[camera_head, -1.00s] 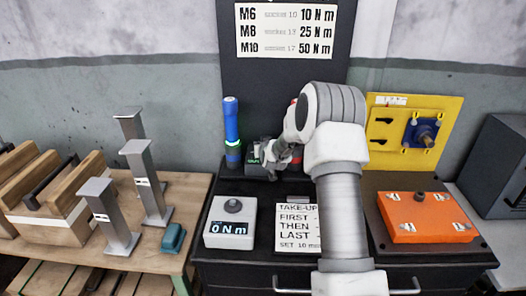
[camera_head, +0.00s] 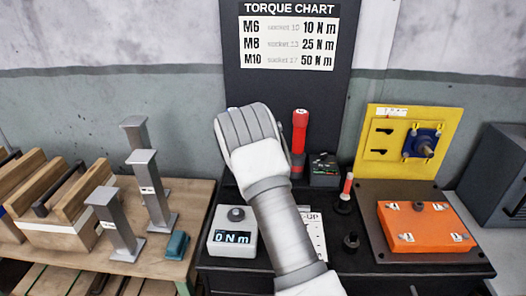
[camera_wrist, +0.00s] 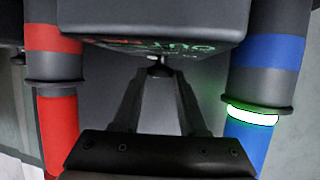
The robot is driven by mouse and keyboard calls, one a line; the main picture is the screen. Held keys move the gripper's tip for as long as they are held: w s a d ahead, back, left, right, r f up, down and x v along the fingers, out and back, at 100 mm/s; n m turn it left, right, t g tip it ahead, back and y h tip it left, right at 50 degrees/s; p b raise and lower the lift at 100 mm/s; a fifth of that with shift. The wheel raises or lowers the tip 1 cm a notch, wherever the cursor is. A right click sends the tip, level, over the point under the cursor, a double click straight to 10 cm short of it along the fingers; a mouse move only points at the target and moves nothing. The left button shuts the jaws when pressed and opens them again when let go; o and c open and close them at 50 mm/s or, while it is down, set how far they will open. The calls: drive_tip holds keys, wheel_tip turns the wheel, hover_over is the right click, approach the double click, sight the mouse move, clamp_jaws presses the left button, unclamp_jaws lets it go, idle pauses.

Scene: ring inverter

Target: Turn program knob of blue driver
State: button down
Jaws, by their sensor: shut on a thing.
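In the wrist view, which looks upside down, the blue driver (camera_wrist: 268,52) stands at the right with a ring lit white-green. A dark box (camera_wrist: 150,22) with green and red lettering lies between it and the red driver (camera_wrist: 56,125). My gripper (camera_wrist: 158,72) has its fingers closed together at a small knob-like part under the box edge. The fingertips cover most of that part, so its setting cannot be read. In the head view my arm hides the gripper, the blue driver and that box. The red driver also shows there (camera_head: 300,140).
Another dark box (camera_head: 323,168) stands right of the red driver. A grey unit (camera_head: 231,240) reads 0 N m. A short post with a red-and-white top (camera_head: 346,195), an orange case (camera_head: 425,226) and a yellow panel (camera_head: 375,160) are at the right. Grey posts (camera_head: 150,190) stand left.

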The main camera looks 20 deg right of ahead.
idle(0.4)
drive_tip(key=shift+c, duration=2.2)
unclamp_jaws()
drive_tip(key=v, duration=1.7)
drive_tip(key=shift+a+r, duration=0.2)
